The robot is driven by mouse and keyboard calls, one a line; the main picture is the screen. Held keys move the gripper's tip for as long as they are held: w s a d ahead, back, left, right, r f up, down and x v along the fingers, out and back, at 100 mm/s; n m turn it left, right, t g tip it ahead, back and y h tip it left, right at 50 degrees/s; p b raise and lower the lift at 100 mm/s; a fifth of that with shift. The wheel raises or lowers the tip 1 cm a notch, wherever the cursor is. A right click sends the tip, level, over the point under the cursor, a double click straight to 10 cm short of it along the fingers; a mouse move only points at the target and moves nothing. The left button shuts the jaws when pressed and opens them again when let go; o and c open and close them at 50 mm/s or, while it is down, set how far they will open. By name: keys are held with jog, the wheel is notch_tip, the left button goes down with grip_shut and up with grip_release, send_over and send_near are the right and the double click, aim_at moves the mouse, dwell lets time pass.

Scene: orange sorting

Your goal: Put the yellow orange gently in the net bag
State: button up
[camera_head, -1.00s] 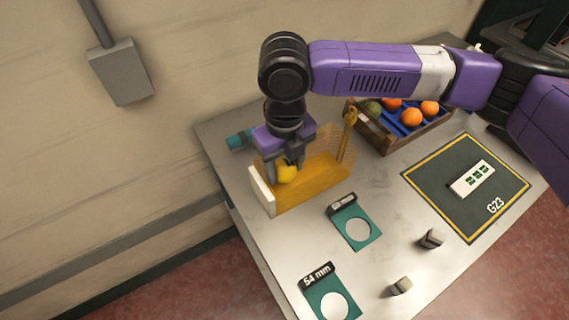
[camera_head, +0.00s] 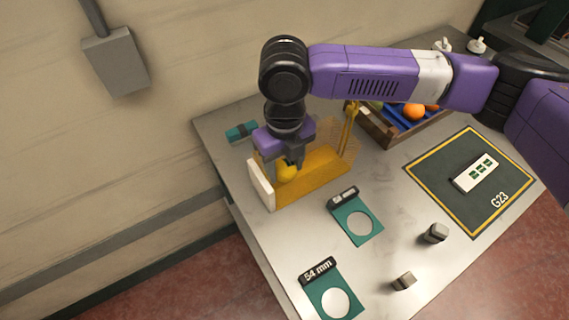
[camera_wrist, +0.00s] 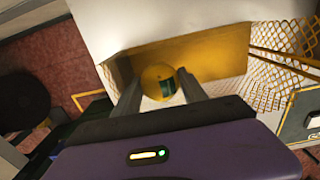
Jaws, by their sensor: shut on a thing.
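The yellow orange (camera_head: 286,173) is between the fingers of my gripper (camera_head: 290,163), which is shut on it. In the wrist view the orange (camera_wrist: 158,80) shows a dark green label and sits between both fingertips (camera_wrist: 160,90). The net bag (camera_head: 318,176) is a yellow-orange holder with a white end panel (camera_head: 261,185) and mesh sides. The held orange is at the bag's opening near the white panel; how far it is above the bag's floor I cannot tell. The bag's mesh (camera_wrist: 285,75) also shows in the wrist view.
A wooden crate (camera_head: 376,127) with a blue tray and oranges stands behind the bag.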

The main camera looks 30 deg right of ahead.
dwell(0.4)
jog(key=o, duration=1.5)
jog(key=shift+r+p, duration=3.15)
jog(key=shift+r, duration=0.85)
